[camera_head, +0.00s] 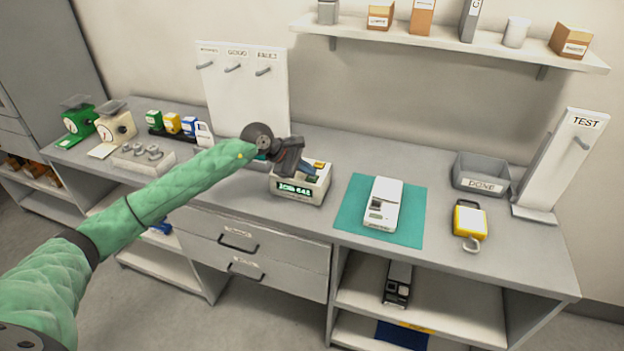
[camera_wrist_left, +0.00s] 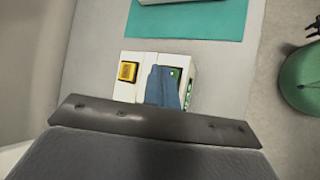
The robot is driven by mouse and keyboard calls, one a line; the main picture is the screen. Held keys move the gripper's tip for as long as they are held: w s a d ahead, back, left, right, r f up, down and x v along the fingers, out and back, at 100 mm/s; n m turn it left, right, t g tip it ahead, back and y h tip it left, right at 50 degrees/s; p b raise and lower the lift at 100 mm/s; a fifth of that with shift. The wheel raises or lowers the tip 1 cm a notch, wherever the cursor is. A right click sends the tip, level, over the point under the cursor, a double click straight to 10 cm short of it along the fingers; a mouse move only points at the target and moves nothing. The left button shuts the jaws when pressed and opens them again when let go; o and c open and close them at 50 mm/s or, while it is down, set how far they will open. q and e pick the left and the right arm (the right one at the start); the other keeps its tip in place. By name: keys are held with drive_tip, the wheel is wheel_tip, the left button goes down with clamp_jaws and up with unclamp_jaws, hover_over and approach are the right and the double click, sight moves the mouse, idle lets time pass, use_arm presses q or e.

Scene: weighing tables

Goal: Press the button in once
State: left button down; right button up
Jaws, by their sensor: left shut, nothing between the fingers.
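A white box-shaped device (camera_head: 312,199) with a green lit display on its front stands on the grey bench, near the middle. A square yellow button (camera_wrist_left: 129,71) is on its top; the button also shows in the head view (camera_head: 320,164). My left gripper (camera_head: 309,171) is over the device, its blue fingers shut and empty. In the left wrist view the blue fingertips (camera_wrist_left: 163,88) are beside the yellow button, on the display side, and cover part of the device's top. I cannot tell whether they touch the top. My right gripper is not in view.
A white instrument (camera_head: 382,204) lies on a teal mat (camera_head: 349,217) right of the device. A white hook board (camera_head: 245,95) stands behind my left arm. Scales (camera_head: 116,127) stand far left.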

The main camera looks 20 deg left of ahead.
sight(308, 178)
use_arm(q)
drive_tip(key=shift+f+b, duration=0.4)
drive_tip(key=shift+b, duration=0.2)
idle(0.8)
drive_tip(key=shift+r, duration=0.2)
idle(0.3)
drive_tip(key=shift+r, duration=0.65)
drive_tip(key=shift+r, duration=0.1)
drive_tip(key=shift+r, duration=2.4)
